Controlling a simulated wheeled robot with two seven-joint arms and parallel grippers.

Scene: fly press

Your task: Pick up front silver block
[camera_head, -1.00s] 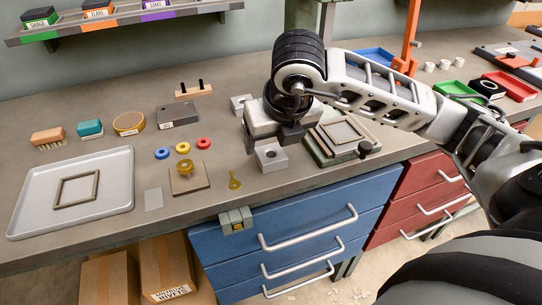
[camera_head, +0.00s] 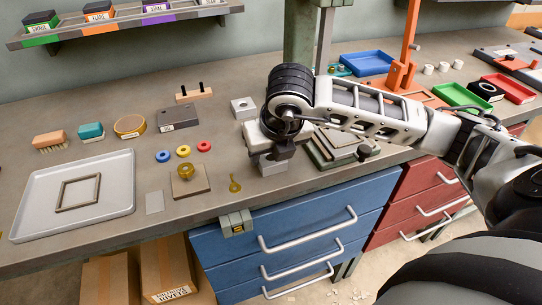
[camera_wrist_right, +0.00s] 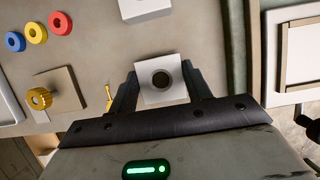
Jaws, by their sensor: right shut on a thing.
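The front silver block (camera_head: 272,168) is a small square block near the front edge of the bench. In the right wrist view its top (camera_wrist_right: 160,80) with a round dark hole faces me. My right gripper (camera_wrist_right: 161,88) is shut on it, with one dark finger on each side. In the head view the right gripper (camera_head: 274,155) is directly over the block and hides its upper part. I cannot tell whether the block is clear of the bench. A second silver block (camera_head: 244,107) stands farther back, clear of the gripper. My left gripper is not in view.
A green-grey plate with a frame (camera_head: 335,145) is close to the right of my gripper. A wooden square with a brass knob (camera_head: 190,182) and a brass key-like piece (camera_head: 235,183) lie to the left. A grey tray (camera_head: 110,205) is farther left.

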